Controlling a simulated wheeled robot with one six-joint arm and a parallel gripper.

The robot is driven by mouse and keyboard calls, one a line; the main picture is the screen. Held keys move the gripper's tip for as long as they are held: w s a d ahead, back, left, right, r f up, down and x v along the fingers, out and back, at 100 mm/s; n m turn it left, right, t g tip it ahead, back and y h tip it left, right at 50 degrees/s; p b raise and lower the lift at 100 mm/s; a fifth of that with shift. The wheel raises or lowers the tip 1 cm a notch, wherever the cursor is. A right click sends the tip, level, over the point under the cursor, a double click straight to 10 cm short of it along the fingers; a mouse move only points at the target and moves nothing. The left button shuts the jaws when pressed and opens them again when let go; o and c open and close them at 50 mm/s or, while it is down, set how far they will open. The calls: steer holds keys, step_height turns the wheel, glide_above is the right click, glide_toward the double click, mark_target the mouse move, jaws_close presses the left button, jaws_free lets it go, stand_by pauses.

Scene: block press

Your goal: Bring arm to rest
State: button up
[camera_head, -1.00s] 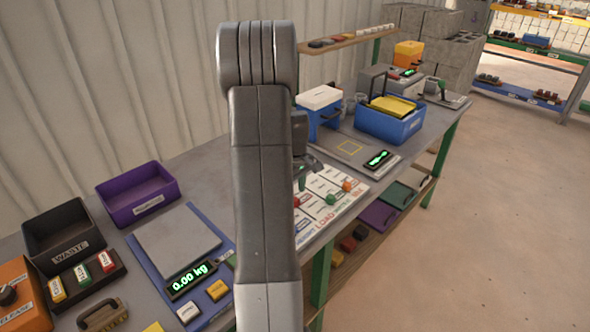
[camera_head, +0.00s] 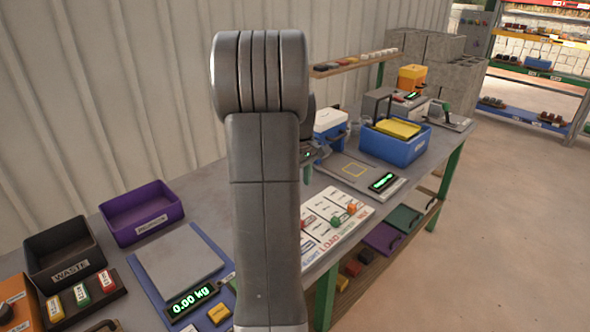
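My grey arm (camera_head: 265,190) stands upright in the middle of the head view and covers part of the bench. My gripper (camera_head: 307,172) shows only in part, past the right edge of the arm, above the bench near the white board with coloured pegs (camera_head: 322,236). Most of it is hidden behind the arm. I cannot see whether its fingers are open or shut, or whether it holds anything.
On the left of the bench (camera_head: 205,165) are a purple bin (camera_head: 150,222), a black waste bin (camera_head: 68,266) and a scale (camera_head: 178,262) reading 0.00 kg. A blue bin (camera_head: 398,150) stands to the right. Open floor (camera_head: 515,220) lies right of the bench.

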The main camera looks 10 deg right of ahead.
step_height(320, 180, down, 14)
steer(key=shift+r+p, duration=0.15)
steer(key=shift+p, duration=0.6)
steer(key=shift+s+d, duration=0.2)
steer(key=shift+s, duration=0.05)
steer(key=shift+s+d, duration=0.4)
steer(key=shift+s, duration=0.15)
steer(key=shift+w+a, duration=0.1)
